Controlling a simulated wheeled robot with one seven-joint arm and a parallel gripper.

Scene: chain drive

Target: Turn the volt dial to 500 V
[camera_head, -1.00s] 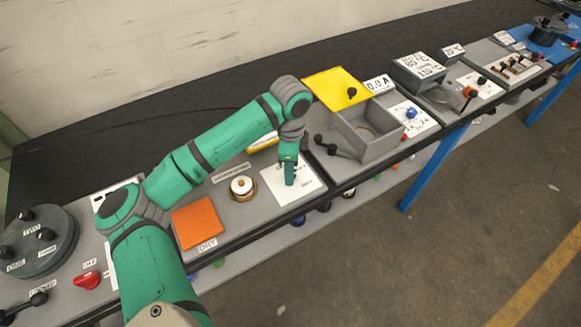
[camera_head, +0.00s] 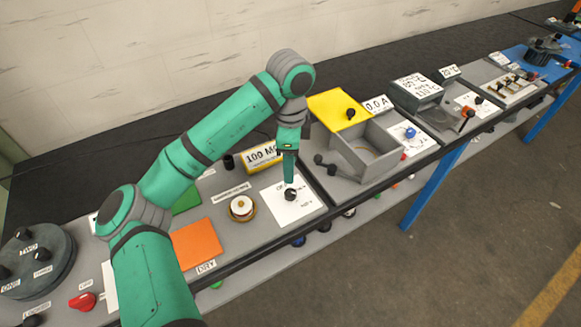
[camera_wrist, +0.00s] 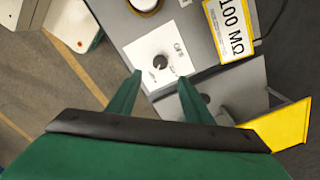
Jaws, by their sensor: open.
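The volt dial (camera_head: 290,194) is a small dark knob on a white label plate (camera_head: 308,208) on the grey bench. "OFF" can be read on the plate in the wrist view; part of the other lettering is too small or covered. In the wrist view the dial (camera_wrist: 160,62) lies ahead of my fingertips. My gripper (camera_head: 290,180) is over the dial, pointing down. Its two green fingers (camera_wrist: 160,73) are apart with nothing between them, and the dial is clear of them.
A yellow "100 MΩ" display (camera_head: 263,157) stands behind the plate. A brass-and-white round part (camera_head: 241,207) and an orange pad (camera_head: 196,244) lie to the left. A grey open box (camera_head: 368,148) and yellow panel (camera_head: 338,112) stand to the right.

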